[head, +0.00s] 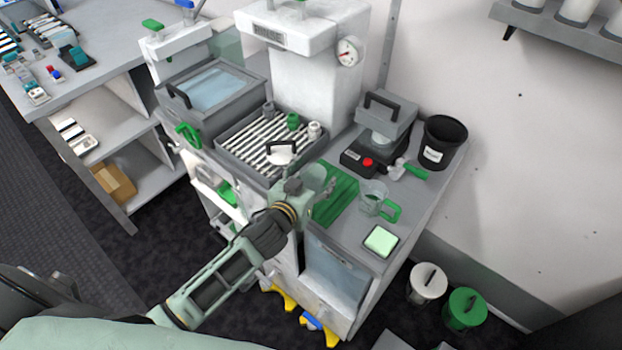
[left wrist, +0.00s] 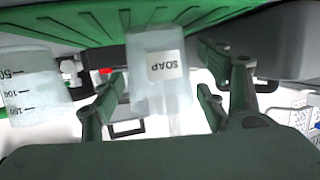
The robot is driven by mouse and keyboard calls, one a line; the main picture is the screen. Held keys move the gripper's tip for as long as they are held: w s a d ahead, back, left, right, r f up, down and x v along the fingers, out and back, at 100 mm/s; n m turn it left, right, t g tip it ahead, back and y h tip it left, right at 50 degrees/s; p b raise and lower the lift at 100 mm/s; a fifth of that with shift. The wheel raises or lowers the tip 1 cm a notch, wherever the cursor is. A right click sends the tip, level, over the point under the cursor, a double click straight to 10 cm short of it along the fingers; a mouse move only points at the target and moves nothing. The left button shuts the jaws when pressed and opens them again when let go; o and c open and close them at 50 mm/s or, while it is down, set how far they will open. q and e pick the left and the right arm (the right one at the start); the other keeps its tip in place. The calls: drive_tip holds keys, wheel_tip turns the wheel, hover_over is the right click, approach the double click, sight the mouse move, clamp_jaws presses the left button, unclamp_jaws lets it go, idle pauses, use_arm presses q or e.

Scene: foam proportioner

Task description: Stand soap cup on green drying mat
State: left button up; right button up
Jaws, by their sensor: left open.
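The soap cup (left wrist: 152,55), pale and translucent with a SOAP label, shows in the left wrist view, which looks upside down. In the head view the cup (head: 316,176) is partly hidden by my left gripper. Its base appears to meet the green drying mat (left wrist: 85,27), and it looks upright; any small gap cannot be told. The mat (head: 338,197) lies on the counter in the head view. My left gripper (head: 303,187) is open, its fingers on either side of the cup in the wrist view (left wrist: 163,100), with gaps visible. My right gripper is not in view.
A measuring jug (head: 374,197) with a green handle stands right of the mat. A pale green pad (head: 381,241) lies near the counter's front edge. A slatted tray (head: 266,145) is left of the mat. A black device with a red button (head: 367,161) and black bin (head: 441,142) stand behind.

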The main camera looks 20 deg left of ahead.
use_arm(q)
drive_tip(key=shift+r, duration=0.25)
drive_tip(key=shift+s, duration=0.45)
drive_tip(key=b+v, duration=0.1)
drive_tip(key=v, duration=1)
drive_tip(key=shift+r+b, duration=0.15)
drive_tip(key=shift+b, duration=0.15)
drive_tip(key=shift+a, duration=0.1)
